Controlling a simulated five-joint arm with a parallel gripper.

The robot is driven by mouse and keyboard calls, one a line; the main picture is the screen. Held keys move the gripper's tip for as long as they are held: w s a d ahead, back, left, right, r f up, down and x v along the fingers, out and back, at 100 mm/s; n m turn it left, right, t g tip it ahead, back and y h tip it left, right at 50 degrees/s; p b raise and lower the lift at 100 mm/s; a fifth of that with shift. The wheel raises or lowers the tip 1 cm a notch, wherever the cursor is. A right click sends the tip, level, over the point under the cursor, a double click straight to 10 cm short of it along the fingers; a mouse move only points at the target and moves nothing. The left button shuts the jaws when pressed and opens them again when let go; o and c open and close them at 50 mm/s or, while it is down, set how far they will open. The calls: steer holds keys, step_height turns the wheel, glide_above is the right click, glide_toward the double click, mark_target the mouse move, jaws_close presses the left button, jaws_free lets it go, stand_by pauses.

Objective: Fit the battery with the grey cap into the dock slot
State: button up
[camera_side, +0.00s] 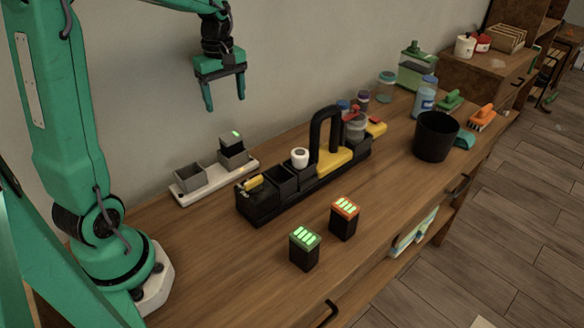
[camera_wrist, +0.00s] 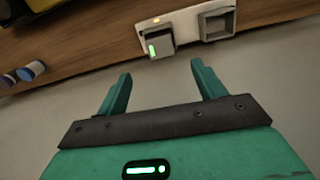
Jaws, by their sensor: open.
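The battery with the grey cap (camera_side: 231,140) stands in the right-hand slot of the pale dock (camera_side: 215,182), with some black body showing between cap and slot rim. How deep it sits, I cannot tell. The other dock slot (camera_side: 189,178) is empty. In the wrist view the grey-capped battery (camera_wrist: 158,45) shows a green light, and an orange light glows on the dock (camera_wrist: 187,27) beside it; the empty slot (camera_wrist: 217,24) is to its right. My gripper (camera_side: 225,104) is open and empty, above the dock and apart from the battery; its fingers also show in the wrist view (camera_wrist: 161,70).
A green-capped battery (camera_side: 305,247) and an orange-capped battery (camera_side: 344,217) stand at the bench front. A black caddy (camera_side: 262,208) with a tall handle stands right of the dock. A black bin (camera_side: 435,138) is farther right. The wall is close behind; the left front bench is clear.

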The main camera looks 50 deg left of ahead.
steer(key=s+d+r+m+t, duration=0.4)
steer(key=s+d+m+t, duration=0.1)
steer(key=s+d+m, duration=0.9)
steer(key=d+m, duration=0.2)
steer(key=m, duration=0.1)
steer(key=shift+r+m, duration=0.15)
steer(key=shift+m, duration=0.15)
